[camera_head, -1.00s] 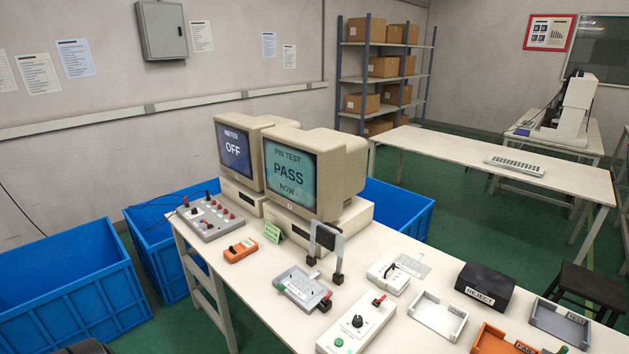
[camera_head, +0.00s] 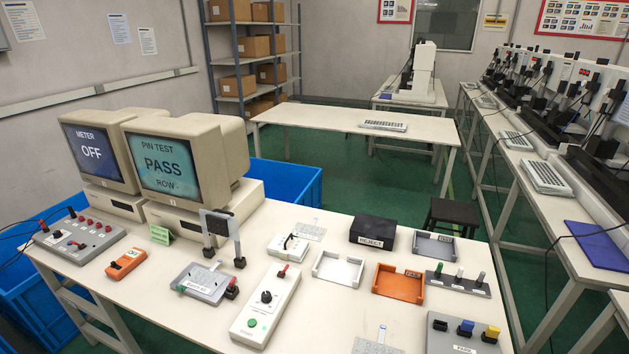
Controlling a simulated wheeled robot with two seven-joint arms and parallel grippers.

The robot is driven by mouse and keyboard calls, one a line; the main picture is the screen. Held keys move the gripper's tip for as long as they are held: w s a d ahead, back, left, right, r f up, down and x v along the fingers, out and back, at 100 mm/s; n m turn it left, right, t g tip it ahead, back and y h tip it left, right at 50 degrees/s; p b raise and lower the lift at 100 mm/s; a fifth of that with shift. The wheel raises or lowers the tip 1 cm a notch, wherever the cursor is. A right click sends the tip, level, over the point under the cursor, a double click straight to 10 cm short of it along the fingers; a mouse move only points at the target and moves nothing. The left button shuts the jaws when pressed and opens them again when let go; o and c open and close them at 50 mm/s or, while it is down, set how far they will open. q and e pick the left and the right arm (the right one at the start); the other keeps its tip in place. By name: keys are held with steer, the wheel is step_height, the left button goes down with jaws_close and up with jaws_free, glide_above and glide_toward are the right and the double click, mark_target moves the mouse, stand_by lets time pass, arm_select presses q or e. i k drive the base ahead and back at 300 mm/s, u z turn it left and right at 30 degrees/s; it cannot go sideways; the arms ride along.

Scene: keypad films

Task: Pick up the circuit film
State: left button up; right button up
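Several thin pale sheets that look like films are on the white table (camera_head: 330,310). One film (camera_head: 378,343) lies flat at the front edge of the picture, partly cut off. Another film (camera_head: 310,231) lies behind a small white device (camera_head: 288,246). A clear sheet seems to lie on the grey fixture (camera_head: 202,283) at the left. I cannot tell from their markings which is the circuit film. Neither of my grippers is in view.
White (camera_head: 338,267), orange (camera_head: 398,283) and grey (camera_head: 434,246) trays stand by a black REJECT box (camera_head: 373,231). A white control box (camera_head: 265,305), a PASS monitor (camera_head: 168,165) and a switch panel (camera_head: 465,336) surround the work area. Bare tabletop lies between control box and front film.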

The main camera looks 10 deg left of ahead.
mark_target(202, 280)
steer(key=u, duration=1.8)
steer(key=k, duration=0.65)
steer(key=u, duration=0.65)
steer(key=i, duration=0.95)
steer(key=z, duration=0.7)
steer(key=i, duration=0.85)
steer(key=z, duration=0.85)
